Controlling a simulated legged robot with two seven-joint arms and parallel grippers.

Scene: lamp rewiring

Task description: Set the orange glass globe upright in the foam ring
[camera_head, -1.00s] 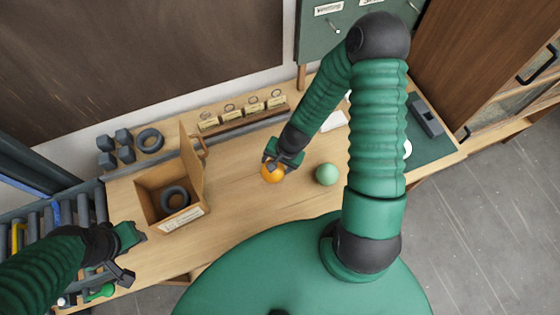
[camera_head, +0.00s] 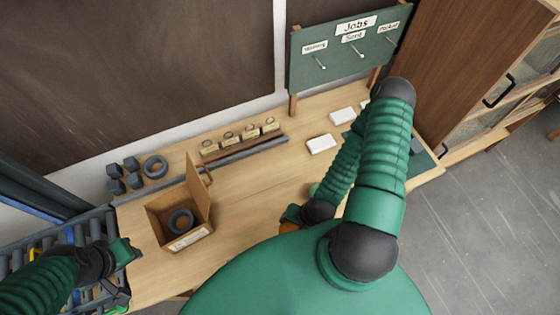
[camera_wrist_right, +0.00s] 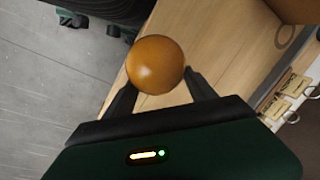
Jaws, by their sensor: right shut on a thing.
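The orange glass globe (camera_wrist_right: 156,64) is held between the two fingers of my right gripper (camera_wrist_right: 155,85) in the right wrist view. In the head view only a small part of the globe (camera_head: 289,227) shows beside my right gripper (camera_head: 293,216), near the table's front edge; my body hides the rest. One dark ring (camera_head: 180,212) lies inside an open cardboard box (camera_head: 199,236). Another dark ring (camera_head: 155,158) lies on the table behind the box. My left gripper (camera_head: 130,265) is left of the box and appears empty; its jaws are unclear.
Dark hexagonal pieces (camera_head: 115,170) lie at the back left. Small labelled cards (camera_head: 228,140) stand along a rail. White blocks (camera_head: 321,143) lie at the back right. The middle of the table is clear.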

